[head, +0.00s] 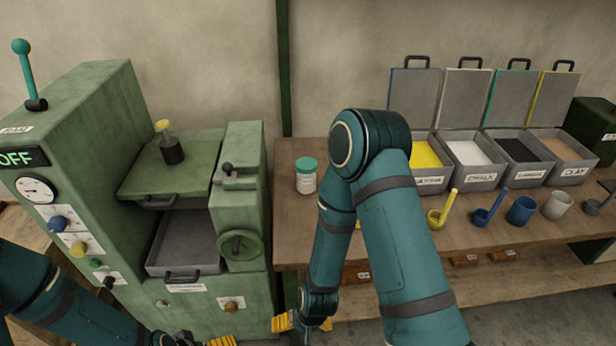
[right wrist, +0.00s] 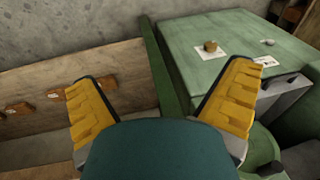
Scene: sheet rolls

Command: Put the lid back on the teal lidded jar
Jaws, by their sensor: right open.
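The jar (head: 306,182) is pale with a teal lid (head: 306,164) on its top. It stands upright on the wooden bench near the bench's left end, just left of my right arm's elbow. Whether the lid is fully seated is too small to tell. My right gripper (head: 303,323) is low in front of the bench, below and well apart from the jar. In the right wrist view it (right wrist: 163,80) is open, with nothing between its yellow fingers. My left gripper (head: 205,341) is at the bottom edge, partly cut off, with one yellow finger showing.
A green machine (head: 95,130) with an open tray (head: 185,262) stands left of the wooden bench (head: 345,265). Lidded bins (head: 470,168) stand open along the bench's back right. Ladles (head: 440,212) and cups (head: 521,210) stand before them. The bench around the jar is clear.

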